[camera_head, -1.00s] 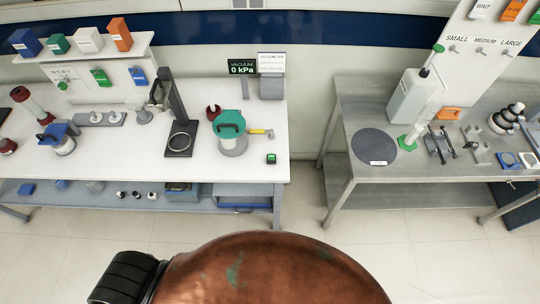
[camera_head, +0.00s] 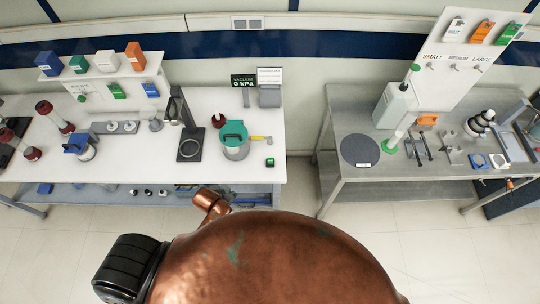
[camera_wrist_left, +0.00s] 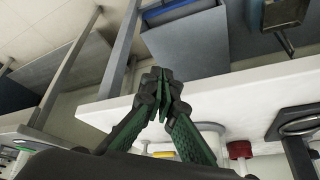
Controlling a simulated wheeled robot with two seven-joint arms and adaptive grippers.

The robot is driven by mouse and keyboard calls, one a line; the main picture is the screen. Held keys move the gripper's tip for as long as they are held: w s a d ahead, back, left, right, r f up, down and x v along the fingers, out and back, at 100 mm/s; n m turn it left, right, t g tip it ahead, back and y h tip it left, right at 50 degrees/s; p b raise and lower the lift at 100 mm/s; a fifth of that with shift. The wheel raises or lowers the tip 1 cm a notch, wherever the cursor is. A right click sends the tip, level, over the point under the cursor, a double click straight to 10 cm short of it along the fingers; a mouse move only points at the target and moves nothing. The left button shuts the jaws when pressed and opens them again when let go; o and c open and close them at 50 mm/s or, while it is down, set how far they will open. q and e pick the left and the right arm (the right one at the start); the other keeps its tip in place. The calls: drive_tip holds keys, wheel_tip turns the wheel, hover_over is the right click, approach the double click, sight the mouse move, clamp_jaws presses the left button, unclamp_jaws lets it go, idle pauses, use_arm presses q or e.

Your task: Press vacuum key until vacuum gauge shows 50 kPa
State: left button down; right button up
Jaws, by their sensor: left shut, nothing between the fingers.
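The vacuum gauge (camera_head: 243,81) is a dark display at the back of the white table and reads 0 kPa. A small dark key with a green face (camera_head: 270,162), which looks like the vacuum key, lies near the table's front right corner. A vessel with a teal lid (camera_head: 234,131) and a yellow-handled valve (camera_head: 259,139) stands behind it to the left. My left gripper (camera_wrist_left: 165,78) is shut and empty, with green-padded fingers, near the table edge in the left wrist view. My right gripper is not in view.
The white table (camera_head: 120,170) carries a ring stand (camera_head: 187,140) left of the vessel and several other items. A grey table (camera_head: 390,182) stands to the right, across a floor gap. A shelf with blue boxes is under the white table.

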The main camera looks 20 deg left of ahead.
use_arm(q)
drive_tip(key=w+d+r+m+h+p, duration=0.1)
drive_tip(key=w+d+r, duration=0.1)
drive_tip(key=r, duration=0.3)
drive_tip(key=w+d+r+m+t+p, duration=0.1)
drive_tip(key=w+d+r+m, duration=0.1)
drive_tip(key=d+r, duration=0.15)
drive_tip(key=w+d+r+m+h+p, duration=0.1)
drive_tip(key=w+d+r, duration=0.1)
drive_tip(key=r, duration=0.3)
drive_tip(key=w+d+m+h, duration=0.2)
drive_tip(key=w+m, duration=0.6)
drive_tip(key=w, duration=0.6)
drive_tip(key=shift+d+t+h, duration=0.3)
drive_tip(key=shift+d+t, duration=0.1)
drive_tip(key=shift+d, duration=0.45)
drive_tip(key=shift+f, duration=0.1)
